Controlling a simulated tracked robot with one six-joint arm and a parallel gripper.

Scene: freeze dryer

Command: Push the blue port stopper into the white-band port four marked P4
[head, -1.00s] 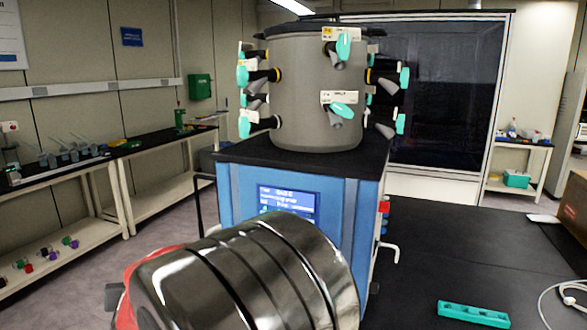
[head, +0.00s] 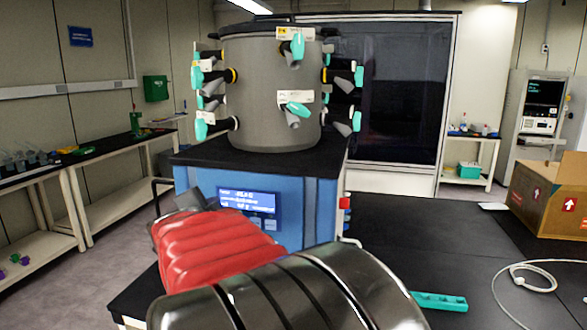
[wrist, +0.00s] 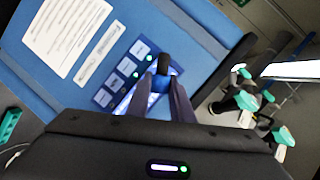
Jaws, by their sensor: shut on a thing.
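My gripper (wrist: 160,95) shows in the wrist view, its two grey fingers shut on the blue port stopper (wrist: 160,82). The stopper has a dark end that sticks out beyond the fingertips. Behind it is the blue front of the freeze dryer (wrist: 205,30). In the head view, the grey drum (head: 265,75) stands on the dryer and carries several ports with teal valve handles. The front lower port (head: 292,117) has a white label (head: 290,97) too small to read, so I cannot tell which port is P4.
The dryer's lit display (head: 248,200) is behind my arm. The black bench on the right holds a teal block (head: 440,301), a white cable (head: 520,280) and a cardboard box (head: 550,200). Bare bench top lies between the dryer and the box.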

